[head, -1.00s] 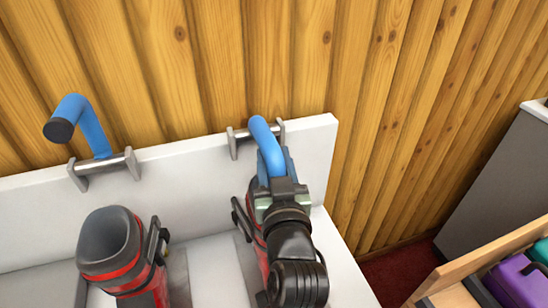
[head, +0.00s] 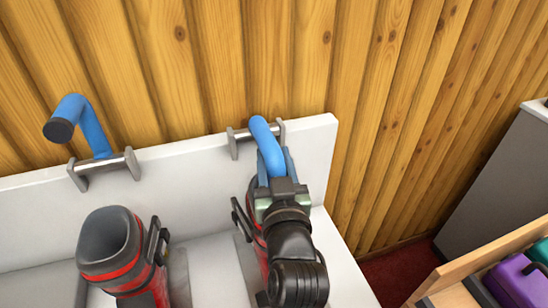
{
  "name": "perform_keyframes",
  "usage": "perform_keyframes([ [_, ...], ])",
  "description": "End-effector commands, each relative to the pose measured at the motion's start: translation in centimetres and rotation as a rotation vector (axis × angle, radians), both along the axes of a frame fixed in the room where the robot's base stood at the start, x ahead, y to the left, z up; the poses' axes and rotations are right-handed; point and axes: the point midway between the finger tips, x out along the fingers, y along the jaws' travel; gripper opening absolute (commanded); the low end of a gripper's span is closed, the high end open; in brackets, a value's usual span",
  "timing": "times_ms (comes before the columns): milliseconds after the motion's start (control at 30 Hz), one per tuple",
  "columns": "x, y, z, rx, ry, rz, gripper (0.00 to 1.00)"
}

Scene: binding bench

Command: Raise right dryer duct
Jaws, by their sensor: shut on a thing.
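The right dryer duct is a bent blue tube (head: 267,143) at the right bracket of the white bench's back panel. Its upper bend shows, and its lower end goes down behind my gripper. My gripper (head: 275,182) is shut on this duct, with a blue finger on each side of it. A red and black boot (head: 252,205) stands right below, mostly hidden by my arm. The left duct (head: 93,128) is a matching blue tube with a dark end, raised and pointing out above its bracket.
The white back panel (head: 180,180) runs behind both boots, against a wooden wall (head: 300,60). A wooden crate (head: 455,275) with a purple thing (head: 520,280) is at lower right, near a grey cabinet (head: 505,170).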

Motion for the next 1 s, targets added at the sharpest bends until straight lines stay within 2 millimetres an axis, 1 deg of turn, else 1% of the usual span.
perform_keyframes([
  [33,0.0,0.0,0.5,0.003,-0.013,-0.001,0.00],
  [267,0.0,0.0,0.7,0.002,-0.013,-0.001,0.00],
  [467,0.0,0.0,1.4,-0.007,0.011,-0.002,0.00],
  [667,0.2,0.0,2.7,-0.030,0.080,-0.001,0.00],
  [1000,0.8,0.2,4.9,-0.091,0.267,-0.001,0.00],
])
